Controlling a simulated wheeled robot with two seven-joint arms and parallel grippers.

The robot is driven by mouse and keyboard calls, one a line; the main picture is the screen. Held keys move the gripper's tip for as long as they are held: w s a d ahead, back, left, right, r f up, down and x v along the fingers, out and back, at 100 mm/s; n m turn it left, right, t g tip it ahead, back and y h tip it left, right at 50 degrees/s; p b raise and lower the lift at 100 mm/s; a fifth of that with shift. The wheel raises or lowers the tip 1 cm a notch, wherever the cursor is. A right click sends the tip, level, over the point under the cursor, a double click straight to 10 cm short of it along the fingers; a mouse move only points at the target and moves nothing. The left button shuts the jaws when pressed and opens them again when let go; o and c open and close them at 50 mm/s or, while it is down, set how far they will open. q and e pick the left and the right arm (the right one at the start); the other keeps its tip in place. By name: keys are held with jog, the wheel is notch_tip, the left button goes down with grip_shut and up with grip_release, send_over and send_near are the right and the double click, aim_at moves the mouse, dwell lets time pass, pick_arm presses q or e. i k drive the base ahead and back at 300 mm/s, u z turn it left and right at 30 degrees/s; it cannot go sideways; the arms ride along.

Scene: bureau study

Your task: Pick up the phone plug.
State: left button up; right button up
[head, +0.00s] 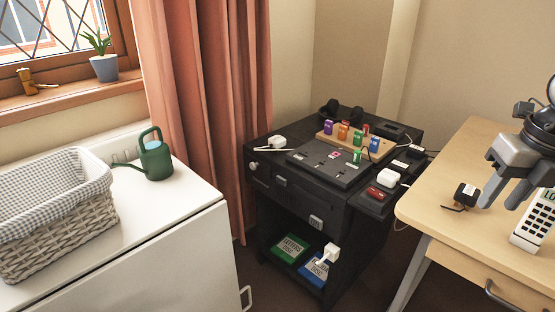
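A small black block (466,194) with a white mark and thin brown prongs or wire lies on the light wooden desk (450,150); it looks like a plug, but I cannot be sure it is the phone plug. My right gripper (499,204) is over the desk just right of this block, fingers pointing down and apart, with nothing seen between them. A white handset-like phone (531,228) with dark keys is right of the fingers, partly cut by the frame edge. My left gripper is not in view.
A wicker basket (60,230) and green watering can (155,160) stand on a white unit.

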aim_at(276, 141)
jog(key=u, duration=0.05)
jog(key=k, duration=0.1)
jog(key=z, duration=1.7)
jog(key=i, duration=0.75)
jog(key=u, duration=0.7)
jog(key=i, duration=0.45)
jog(key=u, duration=2.65)
jog(key=i, duration=0.5)
